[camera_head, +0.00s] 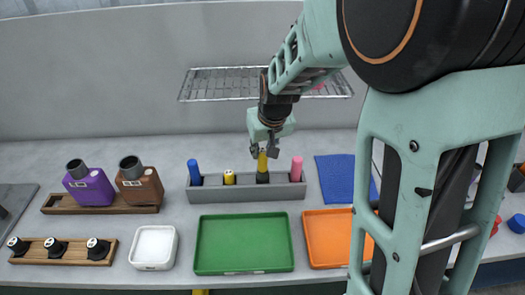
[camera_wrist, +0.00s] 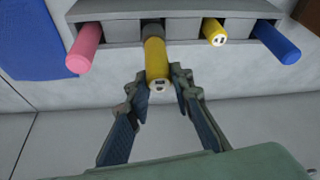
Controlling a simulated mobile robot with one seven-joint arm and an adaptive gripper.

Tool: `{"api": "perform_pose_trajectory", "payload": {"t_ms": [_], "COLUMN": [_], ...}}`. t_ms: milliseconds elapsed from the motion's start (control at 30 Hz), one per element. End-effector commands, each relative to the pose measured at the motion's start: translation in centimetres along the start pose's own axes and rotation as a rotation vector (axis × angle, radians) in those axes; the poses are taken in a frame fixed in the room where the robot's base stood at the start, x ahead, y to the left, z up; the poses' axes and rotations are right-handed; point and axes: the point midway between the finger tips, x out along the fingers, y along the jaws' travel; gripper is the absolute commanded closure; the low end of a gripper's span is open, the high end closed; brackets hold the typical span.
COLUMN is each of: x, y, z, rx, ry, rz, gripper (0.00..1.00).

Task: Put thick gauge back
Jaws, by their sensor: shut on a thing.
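A long yellow gauge (camera_head: 262,163) with a dark lower part stands upright at the grey rack (camera_head: 232,193), in the third slot from the left. My gripper (camera_head: 264,151) is above the rack with its fingers shut on the upper end of this gauge. In the wrist view, the fingers (camera_wrist: 158,84) flank the end of the yellow gauge (camera_wrist: 156,62), and its grey collar meets the rack. I cannot tell how deep it sits. The rack also holds a blue gauge (camera_head: 194,172), a short yellow gauge (camera_head: 229,178) and a pink gauge (camera_head: 296,168).
A green tray (camera_head: 243,243), an orange tray (camera_head: 328,236) and a white dish (camera_head: 153,246) lie in front. A blue mat (camera_head: 345,178) is right of the rack. A wire shelf (camera_head: 220,83) is behind.

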Motion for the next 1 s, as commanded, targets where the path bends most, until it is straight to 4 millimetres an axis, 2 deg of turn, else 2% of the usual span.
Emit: {"api": "perform_pose_trajectory", "payload": {"t_ms": [533, 567, 700, 1000], "x": [1.1, 1.1, 1.1, 0.9], "y": [0.0, 0.0, 0.0, 0.0], "z": [0.4, 0.5, 0.5, 0.4], "rx": [0.001, 0.0, 0.0, 0.0], "ry": [0.001, 0.0, 0.0, 0.0], "rz": [0.0, 0.0, 0.0, 0.0], "gripper": [1.0, 0.76, 0.62, 0.62]}}
